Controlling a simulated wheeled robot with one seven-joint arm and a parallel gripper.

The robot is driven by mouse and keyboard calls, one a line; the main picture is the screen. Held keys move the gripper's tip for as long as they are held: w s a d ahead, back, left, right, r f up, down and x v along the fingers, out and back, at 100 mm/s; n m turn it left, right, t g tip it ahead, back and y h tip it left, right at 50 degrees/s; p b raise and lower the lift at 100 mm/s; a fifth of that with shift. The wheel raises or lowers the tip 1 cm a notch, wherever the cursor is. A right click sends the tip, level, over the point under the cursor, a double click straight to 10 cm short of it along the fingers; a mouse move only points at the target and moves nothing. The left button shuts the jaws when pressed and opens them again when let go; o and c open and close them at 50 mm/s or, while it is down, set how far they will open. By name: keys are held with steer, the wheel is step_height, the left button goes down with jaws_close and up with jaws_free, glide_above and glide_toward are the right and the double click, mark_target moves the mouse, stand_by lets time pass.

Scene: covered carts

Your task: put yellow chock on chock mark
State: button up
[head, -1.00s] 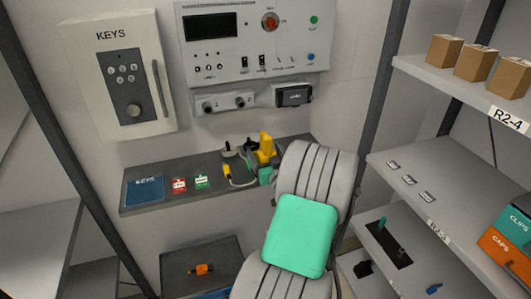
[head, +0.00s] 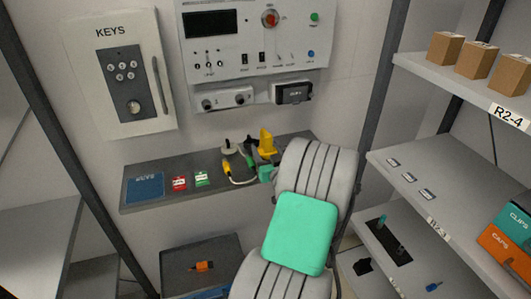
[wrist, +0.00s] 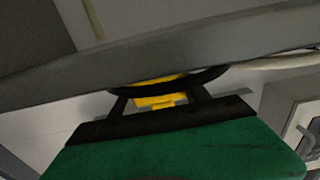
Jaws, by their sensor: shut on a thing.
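The yellow chock (head: 266,142) shows above the back shelf, just left of my arm's upper link. In the wrist view a yellow part (wrist: 157,99) sits between the dark fingers of my gripper (wrist: 158,100). My gripper is shut on the yellow chock; the grip itself is partly hidden. In the head view my arm covers most of the gripper. I cannot tell whether the chock touches the shelf. I cannot make out a chock mark.
The grey back shelf (head: 222,192) holds a blue KEYS mat (head: 145,187), a red tag (head: 179,184), a green tag (head: 201,179) and a yellow plug with a cable (head: 227,168). A control panel (head: 240,50) hangs above. Racks stand on both sides.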

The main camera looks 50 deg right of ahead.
steer(key=shift+c, duration=0.7)
jaws_close()
steer(key=shift+r, duration=0.15)
